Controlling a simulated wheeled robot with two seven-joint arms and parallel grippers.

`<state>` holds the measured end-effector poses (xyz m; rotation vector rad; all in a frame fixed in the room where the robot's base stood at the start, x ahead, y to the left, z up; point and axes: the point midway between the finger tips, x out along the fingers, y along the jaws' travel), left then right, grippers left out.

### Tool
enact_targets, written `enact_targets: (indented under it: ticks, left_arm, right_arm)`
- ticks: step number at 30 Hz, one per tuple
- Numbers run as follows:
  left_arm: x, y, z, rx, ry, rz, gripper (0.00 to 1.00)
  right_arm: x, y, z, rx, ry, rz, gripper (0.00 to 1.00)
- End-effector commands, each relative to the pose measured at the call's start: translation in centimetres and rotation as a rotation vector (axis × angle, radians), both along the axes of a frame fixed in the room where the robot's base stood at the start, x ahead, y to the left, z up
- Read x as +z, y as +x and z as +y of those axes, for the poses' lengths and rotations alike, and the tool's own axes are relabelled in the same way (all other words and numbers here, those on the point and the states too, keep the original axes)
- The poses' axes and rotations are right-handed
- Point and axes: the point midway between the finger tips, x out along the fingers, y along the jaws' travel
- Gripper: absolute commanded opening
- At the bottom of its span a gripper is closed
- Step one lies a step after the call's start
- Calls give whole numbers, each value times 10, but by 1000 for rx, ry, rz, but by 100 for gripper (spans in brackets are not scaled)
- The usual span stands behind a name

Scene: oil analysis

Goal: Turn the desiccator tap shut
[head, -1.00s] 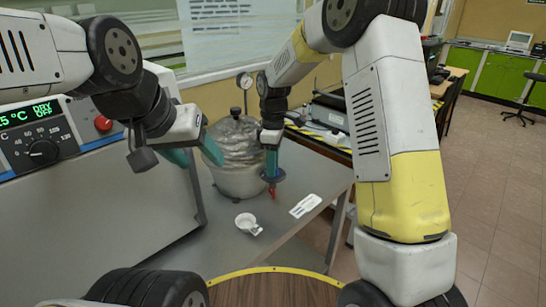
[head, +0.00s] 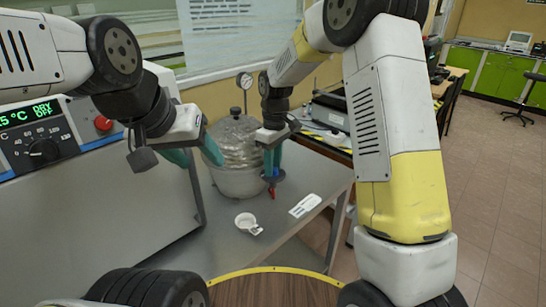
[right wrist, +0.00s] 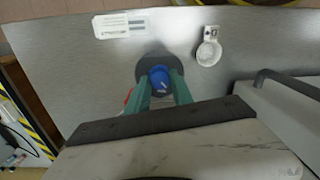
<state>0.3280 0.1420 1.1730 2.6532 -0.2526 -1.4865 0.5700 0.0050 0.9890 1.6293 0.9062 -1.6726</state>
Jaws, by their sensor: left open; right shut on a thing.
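The desiccator (head: 238,180) is a round pale vessel with a clear domed lid, standing on the grey bench. A blue tap knob (right wrist: 159,77) sits between the green fingers of my right gripper (right wrist: 163,88), which is shut on it. A dark round disc lies behind the knob, and a red part (right wrist: 127,96) shows at its left. In the head view the tap's red end (head: 272,192) points down at the desiccator's right front. Fingers hide much of the tap. My left gripper (head: 196,156) is open and empty, left of the desiccator.
A small white cup (head: 246,222) and a white label card (head: 305,206) lie on the grey bench (head: 240,255) in front. A grey oven (head: 110,210) stands at the left. A pressure gauge (head: 244,81) rises behind the desiccator.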

Motion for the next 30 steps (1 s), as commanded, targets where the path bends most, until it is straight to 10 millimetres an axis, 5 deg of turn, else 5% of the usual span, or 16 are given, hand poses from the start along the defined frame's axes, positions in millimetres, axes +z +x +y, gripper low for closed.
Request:
enact_targets:
  ticks: [15,30]
  left_arm:
    - [0,0,0,0,0,0,55]
    - [0,0,0,0,0,0,55]
  right_arm:
    - [1,1,-1,-446,1,-4,0]
    - [2,1,-1,-632,3,-3,0]
